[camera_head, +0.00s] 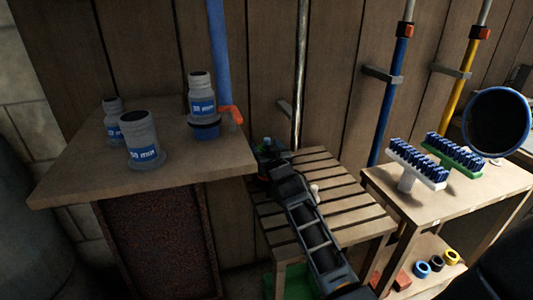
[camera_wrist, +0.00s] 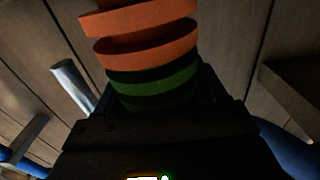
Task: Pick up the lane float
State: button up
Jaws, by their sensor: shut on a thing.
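The lane float (camera_wrist: 150,55) shows large in the wrist view as a stack of ribbed discs, orange above and dark green below. My gripper (camera_wrist: 155,105) is shut on its green end, and the orange end sticks out beyond the jaws. In the head view my gripper (camera_head: 272,160) is at the back left of the slatted bench, close to the wooden wall. The float is mostly hidden there by my gripper and is too dark to make out. I cannot tell whether it touches the bench.
The slatted bench (camera_head: 350,218) lies under my arm. A higher table (camera_head: 85,165) on the left holds several grey bottles. A stand (camera_head: 455,205) on the right holds brushes (camera_head: 415,165). Poles (camera_head: 392,100) lean on the wall, and a blue pipe (camera_head: 219,50) rises behind my gripper.

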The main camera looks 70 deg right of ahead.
notch_tip(320, 180, up, 10)
jog(key=shift+p, duration=0.75)
jog(key=shift+r, duration=0.1)
jog(key=shift+r+p, duration=0.4)
jog(key=shift+p, duration=0.05)
